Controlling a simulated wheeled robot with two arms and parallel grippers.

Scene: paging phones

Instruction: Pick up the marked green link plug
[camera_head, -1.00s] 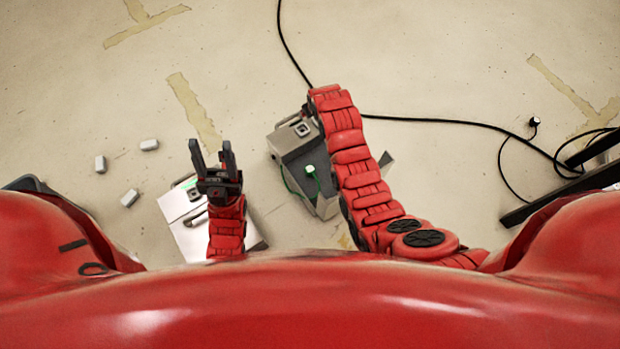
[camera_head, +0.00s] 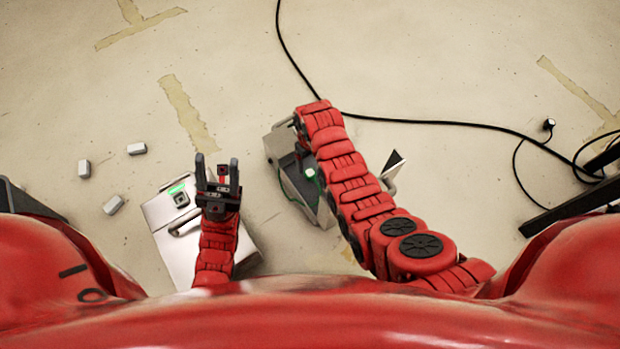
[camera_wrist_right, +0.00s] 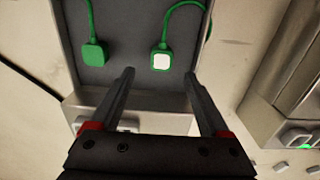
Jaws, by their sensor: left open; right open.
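The marked green link plug, green with a white top (camera_wrist_right: 161,60), sits on the dark face of a grey box (camera_wrist_right: 135,99) in the right wrist view. A second plug, all green (camera_wrist_right: 94,54), is to its left on the same face. Green cords run from both. My right gripper (camera_wrist_right: 160,78) is open, its fingers pointing toward the box face, with the marked plug near the right fingertip and apart from it. In the head view the white-topped plug (camera_head: 310,172) shows beside my right arm, which hides part of the box. My left gripper (camera_head: 216,160) is open and empty.
A pale box (camera_head: 165,243) with a green light and a handle stands under my left gripper. Several small light blocks (camera_head: 137,148) lie on the floor at left. A black cable (camera_head: 440,122) crosses the floor. Dark bars (camera_head: 570,208) stand at far right.

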